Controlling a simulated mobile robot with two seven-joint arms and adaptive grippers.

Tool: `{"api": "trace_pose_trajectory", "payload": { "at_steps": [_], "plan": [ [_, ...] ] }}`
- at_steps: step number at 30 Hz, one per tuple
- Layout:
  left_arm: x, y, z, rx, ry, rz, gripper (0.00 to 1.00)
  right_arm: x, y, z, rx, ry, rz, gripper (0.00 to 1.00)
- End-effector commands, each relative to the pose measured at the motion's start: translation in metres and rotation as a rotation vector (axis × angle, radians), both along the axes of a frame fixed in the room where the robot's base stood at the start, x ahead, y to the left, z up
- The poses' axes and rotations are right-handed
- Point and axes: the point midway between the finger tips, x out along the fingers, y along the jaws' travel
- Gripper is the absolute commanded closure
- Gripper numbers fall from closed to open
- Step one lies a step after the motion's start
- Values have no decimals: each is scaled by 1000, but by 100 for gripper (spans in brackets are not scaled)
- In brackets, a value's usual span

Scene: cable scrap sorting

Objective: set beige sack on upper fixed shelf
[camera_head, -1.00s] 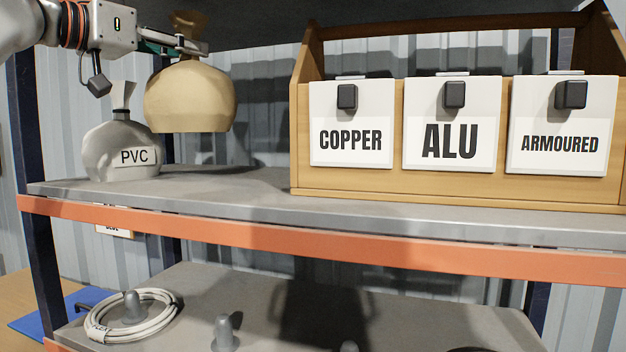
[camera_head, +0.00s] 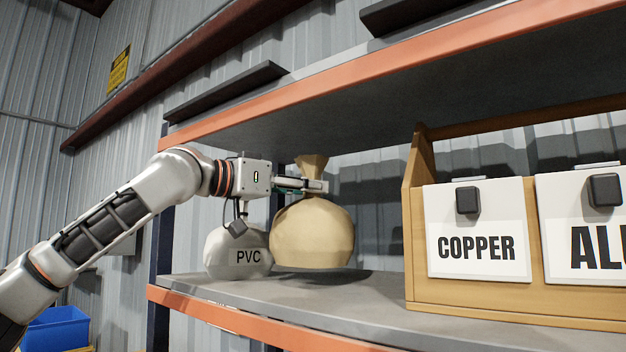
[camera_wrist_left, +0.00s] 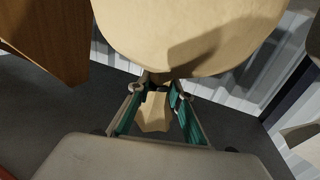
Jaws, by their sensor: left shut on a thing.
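The beige sack (camera_head: 312,235) hangs upright from my left gripper (camera_head: 314,186), which is shut on its narrow neck. It is over the left part of the grey shelf (camera_head: 300,294) with the orange front edge. Its bottom is very close to the shelf top; a shadow lies beside it, and I cannot tell if it touches. In the left wrist view the sack (camera_wrist_left: 190,30) fills the top, with its neck end (camera_wrist_left: 154,112) between the fingers. My right gripper is not in view.
A grey sack marked PVC (camera_head: 238,258) stands just left of the beige sack. A wooden box (camera_head: 421,222) with COPPER and ALU labels stands to the right, with free shelf between. Another orange-edged shelf (camera_head: 400,68) is close overhead. A blue bin (camera_head: 55,330) is at lower left.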

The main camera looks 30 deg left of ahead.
Motion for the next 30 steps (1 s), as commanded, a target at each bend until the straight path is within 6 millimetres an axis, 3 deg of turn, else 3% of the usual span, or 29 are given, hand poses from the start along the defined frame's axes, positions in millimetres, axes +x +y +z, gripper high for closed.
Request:
{"api": "trace_pose_trajectory", "payload": {
  "at_steps": [5, 14, 26, 27, 29, 30],
  "plan": [
    [-2, 0, -3, -3, -8, -2, 100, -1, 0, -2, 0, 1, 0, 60],
    [-2, 0, -35, -3, -8, -1, 100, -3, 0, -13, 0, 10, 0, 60],
    [-2, -1, -39, -3, -8, -2, 100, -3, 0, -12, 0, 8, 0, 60],
    [-1, -1, -43, 0, -1, -1, 78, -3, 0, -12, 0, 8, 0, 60],
    [-1, -1, -43, 0, -1, -1, 63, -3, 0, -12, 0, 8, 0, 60],
    [-1, -1, -43, 0, -1, -1, 63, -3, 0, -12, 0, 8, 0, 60]
  ]
}}
